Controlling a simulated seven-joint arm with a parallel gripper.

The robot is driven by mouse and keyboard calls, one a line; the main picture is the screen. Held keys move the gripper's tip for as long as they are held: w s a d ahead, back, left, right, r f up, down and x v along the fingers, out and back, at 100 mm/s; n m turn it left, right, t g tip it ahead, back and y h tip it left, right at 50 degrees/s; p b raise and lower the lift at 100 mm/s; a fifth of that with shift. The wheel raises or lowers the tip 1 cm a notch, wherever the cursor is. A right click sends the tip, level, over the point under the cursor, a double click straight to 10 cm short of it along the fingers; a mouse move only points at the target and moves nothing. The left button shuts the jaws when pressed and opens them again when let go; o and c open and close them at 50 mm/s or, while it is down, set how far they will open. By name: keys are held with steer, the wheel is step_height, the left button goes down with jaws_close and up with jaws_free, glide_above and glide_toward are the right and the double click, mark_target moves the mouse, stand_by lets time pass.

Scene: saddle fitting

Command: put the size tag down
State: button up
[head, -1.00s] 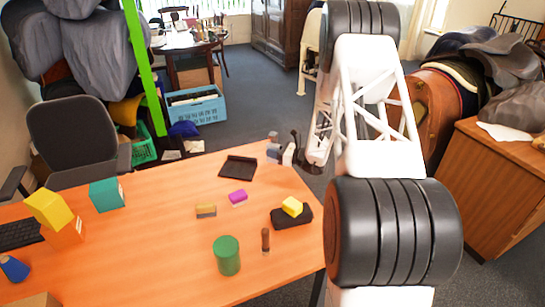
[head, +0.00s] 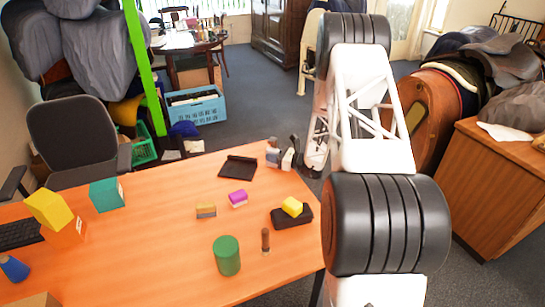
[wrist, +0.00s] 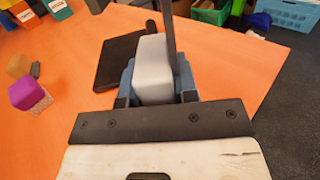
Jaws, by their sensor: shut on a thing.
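My gripper (wrist: 155,78) is shut on a pale grey block (wrist: 153,65), which I take to be the size tag. Blue-grey finger parts show on both sides of the block in the wrist view. In the head view, my gripper (head: 275,155) is small and partly hidden at the table's far right edge. The pale block (head: 287,160) shows there too. A flat black tray (head: 238,168) lies just left of it on the orange table. In the wrist view, the tray (wrist: 112,68) is partly behind the block and gripper. I cannot tell whether the block touches anything below.
On the table (head: 160,230) are a purple block (head: 238,198), a tan-and-grey block (head: 206,210), a yellow block (head: 292,206) on a black pad (head: 290,219), a green cylinder (head: 227,256) and a brown-handled tool (head: 265,240). Boxes stand at left. The table's left middle is clear.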

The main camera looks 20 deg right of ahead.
steer(key=shift+f, duration=0.25)
steer(key=o, duration=1)
steer(key=shift+c, duration=0.2)
steer(key=shift+r, duration=0.15)
steer(key=v, duration=1.2)
